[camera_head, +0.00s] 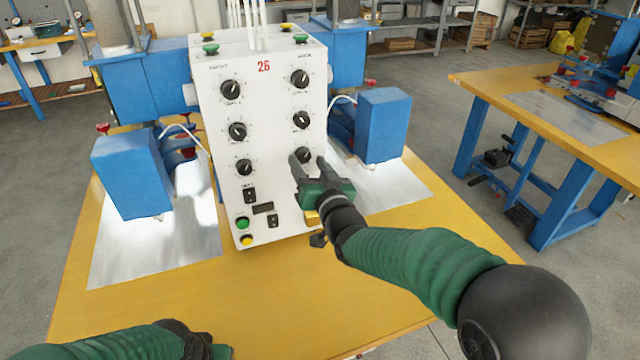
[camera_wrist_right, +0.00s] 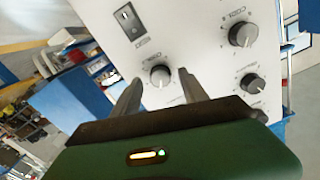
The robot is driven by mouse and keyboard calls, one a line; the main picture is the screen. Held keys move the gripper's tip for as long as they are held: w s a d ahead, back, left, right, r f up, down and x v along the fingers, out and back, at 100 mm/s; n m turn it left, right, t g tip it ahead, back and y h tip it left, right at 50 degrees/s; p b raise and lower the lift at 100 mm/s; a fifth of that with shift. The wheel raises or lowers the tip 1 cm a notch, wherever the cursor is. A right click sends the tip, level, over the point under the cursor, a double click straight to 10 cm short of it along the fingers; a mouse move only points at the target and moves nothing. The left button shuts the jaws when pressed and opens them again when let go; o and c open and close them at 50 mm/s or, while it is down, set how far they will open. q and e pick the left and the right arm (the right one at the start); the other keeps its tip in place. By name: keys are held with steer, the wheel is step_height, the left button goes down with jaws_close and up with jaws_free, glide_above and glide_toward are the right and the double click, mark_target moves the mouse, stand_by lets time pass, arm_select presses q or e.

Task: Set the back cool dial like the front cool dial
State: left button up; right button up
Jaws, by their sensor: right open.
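A white control box (camera_head: 262,60) stands upright on the yellow table with two columns of black dials. The left column has a top dial (camera_head: 230,89), a middle dial (camera_head: 237,131) and a low dial (camera_head: 244,167). The right column has a top dial (camera_head: 300,79), a middle dial (camera_head: 301,119) and a low dial (camera_head: 304,155). My right gripper (camera_head: 307,161) is open at the low right dial. In the right wrist view, a dial (camera_wrist_right: 160,76) shows between its fingers. My left gripper (camera_head: 215,351) is barely in view at the bottom edge.
Blue blocks (camera_head: 130,175) and (camera_head: 384,125) flank the box above shiny metal plates (camera_head: 150,250). White cables rise from its top. Green and yellow buttons (camera_head: 243,223) sit low on its face. Another yellow workbench (camera_head: 500,80) stands at the right. The front tabletop is mostly clear.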

steer(key=v, duration=1.5)
steer(key=shift+s, duration=0.2)
steer(key=shift+d, duration=0.1)
